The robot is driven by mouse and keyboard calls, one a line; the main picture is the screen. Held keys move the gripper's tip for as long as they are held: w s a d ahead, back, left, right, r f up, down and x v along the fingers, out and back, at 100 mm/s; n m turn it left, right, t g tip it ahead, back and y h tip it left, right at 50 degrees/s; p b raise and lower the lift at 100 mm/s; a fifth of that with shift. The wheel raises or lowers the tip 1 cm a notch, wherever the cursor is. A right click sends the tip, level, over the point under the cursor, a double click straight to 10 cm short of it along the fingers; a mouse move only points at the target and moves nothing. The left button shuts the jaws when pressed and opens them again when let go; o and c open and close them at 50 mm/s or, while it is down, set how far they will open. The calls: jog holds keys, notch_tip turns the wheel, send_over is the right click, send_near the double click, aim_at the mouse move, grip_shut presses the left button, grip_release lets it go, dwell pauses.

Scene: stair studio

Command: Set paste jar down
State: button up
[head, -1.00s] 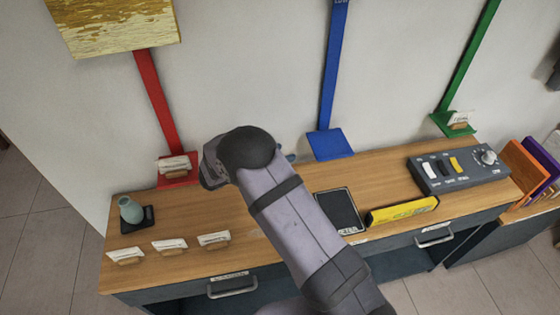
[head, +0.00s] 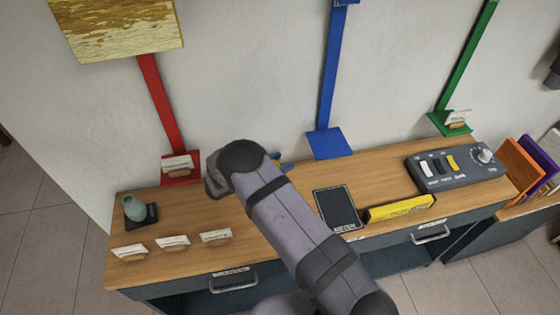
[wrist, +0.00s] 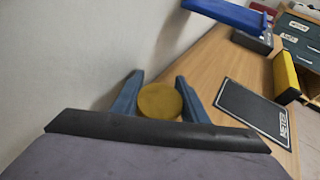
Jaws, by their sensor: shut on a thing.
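The paste jar shows in the wrist view as a round, dull yellow top (wrist: 160,101) between the two blue fingers of my gripper (wrist: 158,90). My gripper is shut on it. The jar's sides and base are hidden, so I cannot tell whether it touches the wooden counter (wrist: 211,70). In the head view my arm covers the jar, and only a bit of blue finger shows behind the wrist, near the wall side of the counter (head: 190,215).
A black-framed mat (head: 337,209) and yellow box (head: 400,208) lie right of my arm. A control box (head: 455,170) stands farther right. A vase (head: 135,207) and several card holders stand left. Red (head: 180,177) and blue (head: 328,144) ledges jut from the wall.

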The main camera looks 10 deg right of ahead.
jog(key=shift+f, duration=0.2)
jog(key=o, duration=1)
jog(key=shift+r, duration=0.15)
jog(key=shift+a, duration=0.15)
jog(key=b+v, duration=0.2)
jog(key=v, duration=0.4)
jog(key=shift+s+a+r+b, duration=0.1)
jog(key=shift+s+a+b, duration=0.05)
jog(key=shift+b, duration=0.15)
jog(key=shift+s+a+r, duration=0.25)
jog(key=shift+a, duration=0.05)
jog(key=shift+a, duration=0.1)
